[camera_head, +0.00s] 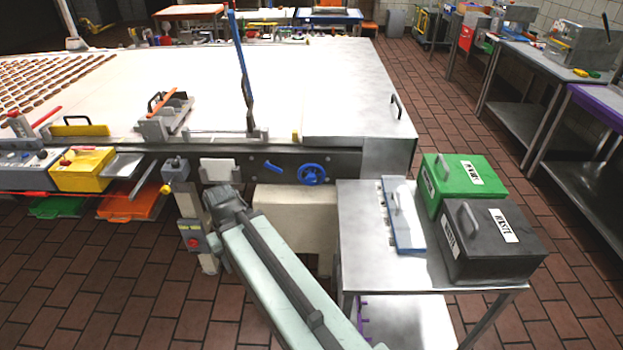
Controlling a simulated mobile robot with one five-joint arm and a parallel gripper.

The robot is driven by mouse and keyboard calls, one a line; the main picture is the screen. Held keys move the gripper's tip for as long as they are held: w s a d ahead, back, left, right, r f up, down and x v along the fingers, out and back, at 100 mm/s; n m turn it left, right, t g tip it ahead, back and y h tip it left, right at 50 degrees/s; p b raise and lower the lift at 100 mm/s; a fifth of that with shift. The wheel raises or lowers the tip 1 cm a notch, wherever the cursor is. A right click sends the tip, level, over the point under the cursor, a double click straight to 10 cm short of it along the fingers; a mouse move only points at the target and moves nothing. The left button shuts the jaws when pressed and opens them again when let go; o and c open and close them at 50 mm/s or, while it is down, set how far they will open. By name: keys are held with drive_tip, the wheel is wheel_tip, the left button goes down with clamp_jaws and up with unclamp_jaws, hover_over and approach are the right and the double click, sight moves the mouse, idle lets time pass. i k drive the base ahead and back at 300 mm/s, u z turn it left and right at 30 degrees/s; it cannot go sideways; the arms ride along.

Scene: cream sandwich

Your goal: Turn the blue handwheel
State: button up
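The blue handwheel (312,174) is mounted on the dark side rail of the long conveyor table, near its right end. It looks round and spoked, and it is unobstructed in this view. My pale green arm reaches up from the bottom of the picture. Its dark far end (224,201) is to the left of the handwheel and lower in the picture, apart from it. I cannot make out the fingers there, or whether they are open or shut. Nothing held is visible.
A small blue lever (272,165) sits left of the handwheel on the same rail.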

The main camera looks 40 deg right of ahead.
sight(310, 178)
drive_tip(key=k, duration=1.35)
drive_tip(key=u, duration=0.4)
drive_tip(key=i, duration=0.85)
drive_tip(key=u, duration=0.75)
drive_tip(key=i, duration=0.95)
drive_tip(key=z, duration=0.35)
drive_tip(key=i, duration=0.75)
drive_tip(key=z, duration=0.75)
drive_tip(key=k, duration=0.65)
drive_tip(key=z, duration=0.2)
drive_tip(key=i, duration=0.65)
drive_tip(key=u, duration=0.15)
